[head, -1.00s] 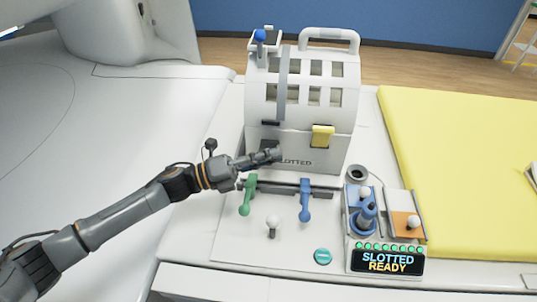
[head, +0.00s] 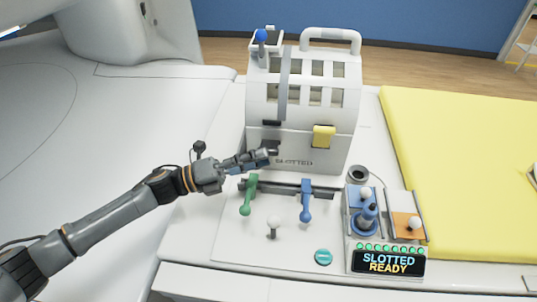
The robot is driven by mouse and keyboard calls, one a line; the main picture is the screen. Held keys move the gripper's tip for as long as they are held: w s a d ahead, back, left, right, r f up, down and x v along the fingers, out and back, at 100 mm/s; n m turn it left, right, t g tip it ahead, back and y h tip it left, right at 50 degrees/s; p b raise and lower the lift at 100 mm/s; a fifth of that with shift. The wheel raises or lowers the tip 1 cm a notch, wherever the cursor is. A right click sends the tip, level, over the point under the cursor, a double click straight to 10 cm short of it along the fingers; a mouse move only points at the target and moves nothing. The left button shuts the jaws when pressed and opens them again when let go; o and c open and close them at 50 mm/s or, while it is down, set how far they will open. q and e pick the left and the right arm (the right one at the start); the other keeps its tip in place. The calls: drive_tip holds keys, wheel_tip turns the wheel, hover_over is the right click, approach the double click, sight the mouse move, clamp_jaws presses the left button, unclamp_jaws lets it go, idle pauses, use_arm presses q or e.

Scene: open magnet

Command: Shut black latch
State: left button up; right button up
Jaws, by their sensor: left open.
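The white slotted housing (head: 330,160) marked "SLOTTED" stands at the centre of the head view. The black latch (head: 270,145) is a dark piece on the left of its front, below the seam; the gripper is close in front of its lower part. Whether the latch is shut is too small to tell. My left gripper (head: 268,157) is open, with its fingers pointing right at the housing's lower left front. I cannot tell whether the fingers touch the latch. A yellow latch (head: 323,137) sits on the right of the same front. My right gripper is not in view.
Below the gripper are a green lever (head: 248,196), a blue lever (head: 306,202) and a white knob (head: 273,226). A control box with a display (head: 388,262) reading "SLOTTED READY" stands to the right, near a yellow mat (head: 465,170). A blue-knobbed lever (head: 261,36) tops the housing.

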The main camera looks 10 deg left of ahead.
use_arm(q)
drive_tip(key=v, duration=0.9)
drive_tip(key=shift+d+r, duration=0.1)
drive_tip(key=shift+r, duration=0.05)
drive_tip(key=shift+s+d, duration=0.1)
drive_tip(key=c, duration=0.5)
drive_tip(key=s+t, duration=0.1)
drive_tip(key=s+d+f+n+t+b, duration=0.1)
drive_tip(key=s+d+n, duration=0.1)
drive_tip(key=shift+s+f+t+y+b, duration=0.3)
drive_tip(key=shift+s+f+t+b, duration=0.05)
drive_tip(key=shift+t, duration=0.05)
clamp_jaws()
drive_tip(key=s+n+t+y+b, duration=0.2)
drive_tip(key=s+n+t+y, duration=0.1)
drive_tip(key=s+n+t, duration=0.15)
drive_tip(key=w+a+p+x, duration=0.1)
drive_tip(key=p+x, duration=0.3)
drive_tip(key=x, duration=0.7)
drive_tip(key=shift+w+a+r+n+y, duration=0.15)
drive_tip(key=shift+w+r+n+y, duration=0.15)
drive_tip(key=shift+w+r+n, duration=0.1)
